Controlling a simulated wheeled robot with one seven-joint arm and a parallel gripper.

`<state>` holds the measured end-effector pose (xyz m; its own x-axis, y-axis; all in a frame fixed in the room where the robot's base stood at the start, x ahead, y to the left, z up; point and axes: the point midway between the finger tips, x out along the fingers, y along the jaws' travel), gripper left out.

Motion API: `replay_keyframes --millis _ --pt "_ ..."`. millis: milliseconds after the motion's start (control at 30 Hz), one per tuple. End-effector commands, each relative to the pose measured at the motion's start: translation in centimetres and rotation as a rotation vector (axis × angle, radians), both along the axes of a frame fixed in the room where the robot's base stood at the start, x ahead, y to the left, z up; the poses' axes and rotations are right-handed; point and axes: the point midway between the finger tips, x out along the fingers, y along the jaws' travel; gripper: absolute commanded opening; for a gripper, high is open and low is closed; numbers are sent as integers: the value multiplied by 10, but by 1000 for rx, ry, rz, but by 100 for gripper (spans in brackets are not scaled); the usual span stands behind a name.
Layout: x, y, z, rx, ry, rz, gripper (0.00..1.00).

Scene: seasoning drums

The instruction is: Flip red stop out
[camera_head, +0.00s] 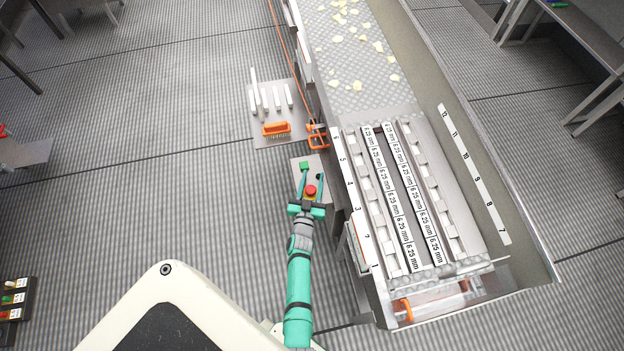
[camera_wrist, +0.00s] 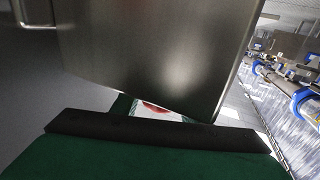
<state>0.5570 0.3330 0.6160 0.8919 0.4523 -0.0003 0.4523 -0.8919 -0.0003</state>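A round red stop (camera_head: 311,191) with a yellowish rim shows at my gripper, beside the left side of the metal machine in the head view. My gripper (camera_head: 312,172) is at the end of the teal arm; its two green fingers stand apart, and the red stop shows near their base. In the wrist view a strip of red (camera_wrist: 157,107) on a pale surface shows just past the black bar of my gripper; most of it is hidden. I cannot tell whether the gripper touches it.
A bare metal panel (camera_wrist: 160,50) fills much of the wrist view close ahead. The metal machine (camera_head: 430,200) with numbered label strips stands right of my gripper. Open floor lies left.

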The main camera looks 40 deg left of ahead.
Motion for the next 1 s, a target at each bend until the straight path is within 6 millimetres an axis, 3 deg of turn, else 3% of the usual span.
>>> replay_keyframes --millis 33,133,167,800,833,900,1000 --pt "0 0 0 0 0 -1 26" --pt "0 0 0 0 0 0 2" --pt "0 0 0 0 0 0 0" --pt "-2 1 18 0 -1 2 0" --pt "-2 1 18 1 -2 2 34" --pt "-2 1 18 1 -2 2 48" --pt "-2 1 18 0 -1 2 48"
